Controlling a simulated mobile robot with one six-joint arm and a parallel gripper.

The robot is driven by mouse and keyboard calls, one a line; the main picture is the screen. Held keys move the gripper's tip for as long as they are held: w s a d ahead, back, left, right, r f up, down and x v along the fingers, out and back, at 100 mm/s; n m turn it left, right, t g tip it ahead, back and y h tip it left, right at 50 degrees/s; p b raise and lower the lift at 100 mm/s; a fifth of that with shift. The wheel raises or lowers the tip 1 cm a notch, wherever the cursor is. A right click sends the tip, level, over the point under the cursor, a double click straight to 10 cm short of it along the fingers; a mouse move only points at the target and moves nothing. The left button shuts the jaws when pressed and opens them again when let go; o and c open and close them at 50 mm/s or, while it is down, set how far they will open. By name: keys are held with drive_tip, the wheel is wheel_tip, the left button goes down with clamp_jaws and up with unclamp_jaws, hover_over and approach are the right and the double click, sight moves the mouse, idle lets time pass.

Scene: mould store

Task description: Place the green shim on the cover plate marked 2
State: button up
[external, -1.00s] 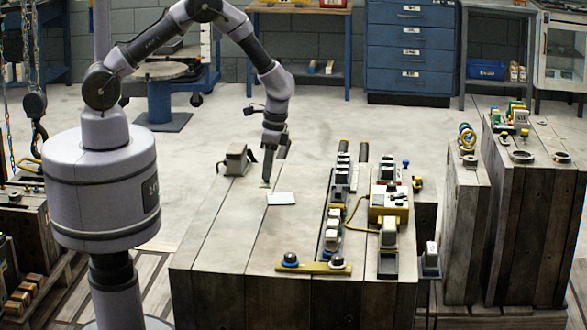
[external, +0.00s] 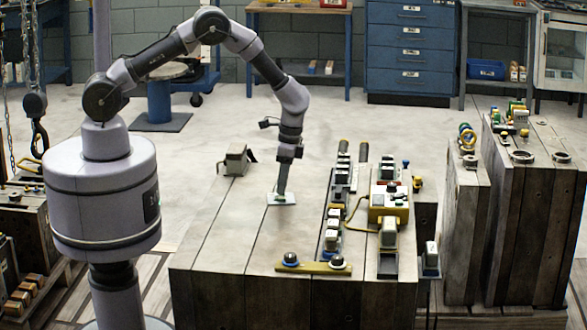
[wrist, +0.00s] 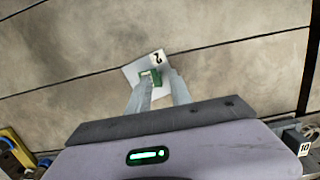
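The green shim (wrist: 150,76) is at my fingertips in the wrist view, over the white plate. My gripper (wrist: 158,78) points down with its two fingers around the shim and appears shut on it. The cover plate marked 2 (wrist: 137,68) lies flat on the wooden top, its black 2 showing beyond the fingers. In the external view the plate (external: 273,199) lies under my gripper (external: 281,192), with the shim (external: 281,199) low at its tip. The fingers hide part of the shim and plate, so I cannot tell whether the shim touches the plate.
A small grey-brown block (external: 235,160) stands at the table's back left. To the right are dark rails with several blocks (external: 333,218), a yellow bar with black knobs (external: 313,267) and a yellow-edged box (external: 389,202). The wooden top (external: 225,240) is clear at the front left.

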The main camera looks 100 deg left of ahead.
wheel_tip(320, 180, up, 12)
drive_tip(key=w+p, duration=0.1)
drive_tip(key=p, duration=0.4)
drive_tip(key=shift+w+r, duration=0.25)
drive_tip(key=shift+w, duration=0.1)
drive_tip(key=s+d+r+m+t+y, duration=0.1)
drive_tip(key=s+d+r, duration=0.2)
drive_tip(key=r, duration=0.4)
drive_tip(key=s+d+r+t, duration=0.1)
drive_tip(key=s+d+r, duration=0.2)
drive_tip(key=r, duration=0.4)
drive_tip(key=s+d+r+m+t+y, duration=0.1)
drive_tip(key=s+d+r+t, duration=0.15)
drive_tip(key=r, duration=0.45)
drive_tip(key=s+d+r+m+t, duration=0.1)
drive_tip(key=s+d+r, duration=0.1)
drive_tip(key=s, duration=0.6)
drive_tip(key=s+d+r+m+t, duration=0.1)
drive_tip(key=s+d+r+t, duration=0.1)
drive_tip(key=s, duration=0.6)
drive_tip(key=shift+s+d, duration=0.4)
drive_tip(key=shift+d, duration=0.2)
drive_tip(key=shift+f+b, duration=0.75)
drive_tip(key=shift+b, duration=0.05)
